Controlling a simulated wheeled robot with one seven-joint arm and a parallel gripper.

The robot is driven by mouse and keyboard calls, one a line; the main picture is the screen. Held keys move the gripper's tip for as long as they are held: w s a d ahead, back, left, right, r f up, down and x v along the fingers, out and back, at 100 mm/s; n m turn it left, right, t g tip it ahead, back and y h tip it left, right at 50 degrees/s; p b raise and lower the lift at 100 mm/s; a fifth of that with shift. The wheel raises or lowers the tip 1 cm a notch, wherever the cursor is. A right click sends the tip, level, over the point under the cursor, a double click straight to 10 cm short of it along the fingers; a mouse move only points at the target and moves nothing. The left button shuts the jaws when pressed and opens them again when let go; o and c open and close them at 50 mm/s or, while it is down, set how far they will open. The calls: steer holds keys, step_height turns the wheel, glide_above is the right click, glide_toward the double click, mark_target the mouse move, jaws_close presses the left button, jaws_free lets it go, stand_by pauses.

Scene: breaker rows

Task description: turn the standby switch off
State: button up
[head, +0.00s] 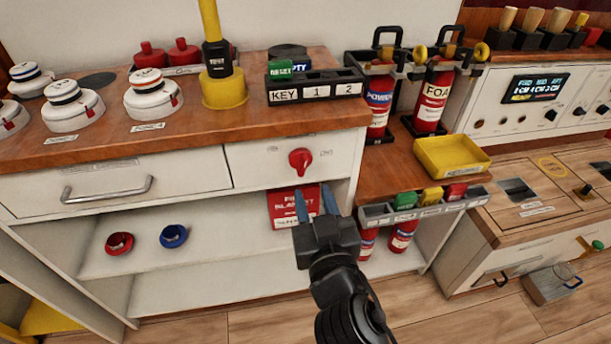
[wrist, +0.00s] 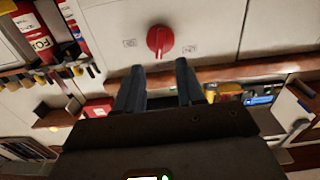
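A red rotary switch (head: 300,160) sits on the white front panel below the counter edge, right of a drawer. It has a raised handle, and small marks flank it that are too small to read. The switch also shows in the wrist view (wrist: 160,41), just beyond my fingertips. My gripper (head: 318,195) is open and empty, just below the switch and apart from it. Its two blue-grey fingers also show apart in the wrist view (wrist: 159,72), with the switch above the gap between them. Whether this is the standby switch I cannot read.
A red box (head: 283,207) stands on the shelf behind my fingers. The wooden counter (head: 150,150) overhangs the panel. A drawer handle (head: 108,189) juts out to the left. A grey bin rail (head: 425,209) and a yellow tray (head: 451,157) are to the right.

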mark_target(304, 167)
steer(key=shift+w+a+m+p, duration=0.1)
steer(key=shift+w+a+m, duration=0.35)
steer(key=shift+w, duration=0.8)
steer(key=shift+w+a+m+p, duration=0.1)
steer(key=shift+w+a+m, duration=0.1)
steer(key=shift+w+m, duration=0.75)
steer(key=shift+w+a+m+p, duration=0.1)
steer(key=shift+w+a+m, duration=0.25)
steer(key=shift+w, duration=1.15)
steer(key=shift+c, duration=0.4)
jaws_close()
